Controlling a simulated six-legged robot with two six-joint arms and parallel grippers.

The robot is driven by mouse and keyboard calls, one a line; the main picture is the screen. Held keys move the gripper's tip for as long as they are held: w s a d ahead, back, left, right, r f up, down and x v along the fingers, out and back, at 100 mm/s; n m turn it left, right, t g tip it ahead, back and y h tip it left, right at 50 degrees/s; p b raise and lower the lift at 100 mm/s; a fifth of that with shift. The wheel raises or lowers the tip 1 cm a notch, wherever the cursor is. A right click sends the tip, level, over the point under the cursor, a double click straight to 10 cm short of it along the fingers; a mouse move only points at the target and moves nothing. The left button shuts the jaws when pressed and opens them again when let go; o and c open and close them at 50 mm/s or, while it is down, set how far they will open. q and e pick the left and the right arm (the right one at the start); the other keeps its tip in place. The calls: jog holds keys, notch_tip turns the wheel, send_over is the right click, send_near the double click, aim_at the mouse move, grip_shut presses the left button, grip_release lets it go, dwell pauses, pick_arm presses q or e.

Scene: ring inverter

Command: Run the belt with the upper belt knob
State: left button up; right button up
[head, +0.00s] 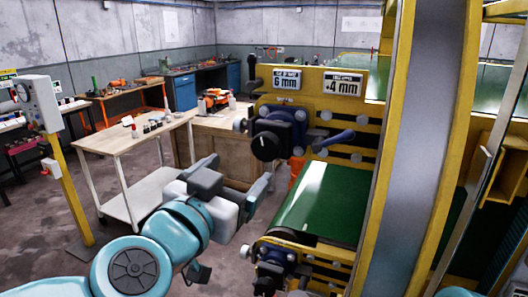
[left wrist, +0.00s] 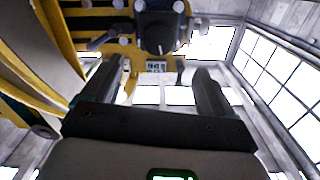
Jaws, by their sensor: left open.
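The upper belt knob (head: 266,146) is a round black knob with a white pointer line, set on a dark blue mount on the yellow machine frame. It also shows in the left wrist view (left wrist: 155,32), at the top of the picture beyond my fingers. My left gripper (head: 262,188) is open and empty, below the knob and apart from it. Its two dark fingers (left wrist: 160,70) stand wide apart in the left wrist view. The green belt (head: 322,203) lies to the right of my gripper. My right gripper is not in view.
A blue lever handle (head: 333,141) sticks out right of the knob. A lower black knob (head: 266,284) sits under the belt's near end. A wooden cart (head: 135,142) stands at left.

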aim_at(264, 149)
pick_arm(q)
jog(key=x, duration=1.1)
jog(key=shift+w+d, duration=0.25)
jog(key=shift+d, duration=0.05)
jog(key=c, duration=1.1)
jog(key=shift+o, duration=0.3)
jog(key=shift+n, duration=0.3)
